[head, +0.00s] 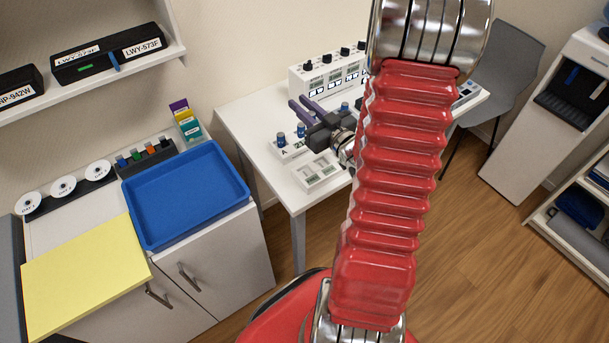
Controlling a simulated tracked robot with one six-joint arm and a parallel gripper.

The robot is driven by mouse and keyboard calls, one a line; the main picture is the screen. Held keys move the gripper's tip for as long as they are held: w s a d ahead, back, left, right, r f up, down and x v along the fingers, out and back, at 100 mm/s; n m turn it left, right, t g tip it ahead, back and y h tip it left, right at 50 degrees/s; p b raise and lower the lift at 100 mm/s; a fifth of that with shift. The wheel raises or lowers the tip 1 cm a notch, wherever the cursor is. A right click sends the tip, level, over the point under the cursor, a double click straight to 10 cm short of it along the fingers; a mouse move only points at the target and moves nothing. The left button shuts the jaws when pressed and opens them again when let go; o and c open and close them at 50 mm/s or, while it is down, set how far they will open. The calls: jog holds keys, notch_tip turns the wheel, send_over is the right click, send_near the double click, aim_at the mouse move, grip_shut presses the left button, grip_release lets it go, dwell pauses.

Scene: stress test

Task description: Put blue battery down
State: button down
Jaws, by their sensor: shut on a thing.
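My gripper (301,105), with dark purple fingers, is over the white table (240,115) at the back. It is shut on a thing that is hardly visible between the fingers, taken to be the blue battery. Blue battery-like cylinders (282,139) stand upright in a white holder marked A and 2 (291,150), just below and left of the fingers. One of these blue cylinders (300,130) is close under the fingers, and I cannot tell if they touch it. Another blue cylinder (344,107) shows behind the gripper. My red arm hides the table's right part.
A white tray with compartments (318,171) lies at the table's front. A white device with knobs and displays (328,75) stands behind. At left, a blue tray (187,245) and a yellow board (85,280) lie on cabinets. A grey chair (508,65) stands right.

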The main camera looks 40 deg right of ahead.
jog(key=s+a+f+n+g+y, duration=0.1)
jog(key=s+a+n+g+y, duration=0.1)
jog(key=s+a+n+y, duration=0.3)
jog(key=a+n+y, duration=0.1)
jog(key=a+y, duration=0.2)
jog(key=y, duration=0.1)
jog(key=shift+s+f, duration=0.2)
jog(key=shift+f, duration=2.9)
jog(key=shift+f, duration=1.9)
